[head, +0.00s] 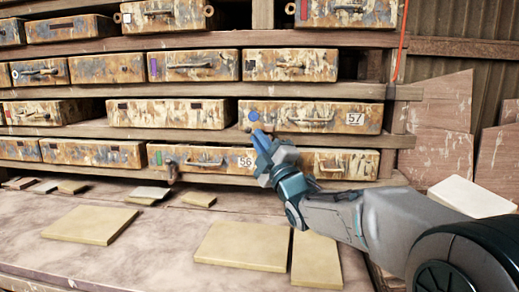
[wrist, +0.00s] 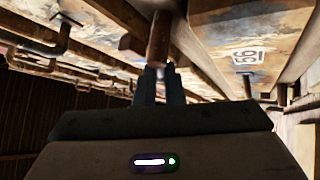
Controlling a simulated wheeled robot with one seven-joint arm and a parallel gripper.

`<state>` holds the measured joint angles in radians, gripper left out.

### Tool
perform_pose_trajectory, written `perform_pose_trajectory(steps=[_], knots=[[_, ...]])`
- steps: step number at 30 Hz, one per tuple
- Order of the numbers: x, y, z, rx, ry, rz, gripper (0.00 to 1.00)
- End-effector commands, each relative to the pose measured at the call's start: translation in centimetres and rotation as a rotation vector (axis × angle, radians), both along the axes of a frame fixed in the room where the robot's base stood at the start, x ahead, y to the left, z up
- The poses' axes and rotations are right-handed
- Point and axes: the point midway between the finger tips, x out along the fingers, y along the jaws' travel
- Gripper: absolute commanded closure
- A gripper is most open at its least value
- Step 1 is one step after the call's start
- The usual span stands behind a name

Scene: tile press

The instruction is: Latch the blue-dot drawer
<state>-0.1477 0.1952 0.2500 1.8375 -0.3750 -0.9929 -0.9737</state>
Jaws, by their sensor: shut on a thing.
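The blue-dot drawer (head: 280,108) is in the head view, in the second row from the bottom, at right. It bears a blue dot, a handle and a white label reading 57. My gripper (head: 257,130) is at the lower left corner of its front, just below the dot. In the wrist view my gripper (wrist: 160,72) is shut on a brown, rod-like piece (wrist: 159,38), which looks like the drawer's latch. The fingers hide much of this piece in the head view, and its exact angle cannot be told.
The drawer labelled 56 (head: 222,157) is just below, with my wrist in front of its right part. Shelf boards (head: 415,142) run between the rows. Flat tiles (head: 240,246) lie on the bench below. A red cord (head: 402,40) hangs at right.

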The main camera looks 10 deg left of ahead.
Motion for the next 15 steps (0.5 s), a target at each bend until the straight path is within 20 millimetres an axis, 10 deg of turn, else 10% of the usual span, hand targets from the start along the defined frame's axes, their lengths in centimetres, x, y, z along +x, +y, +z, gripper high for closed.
perform_pose_trajectory(steps=[13, 15], knots=[[0.02, -0.02, -0.10, 0.004, 0.003, -0.001, 1.00], [0.02, -0.02, -0.10, 0.004, 0.002, 0.000, 0.72]])
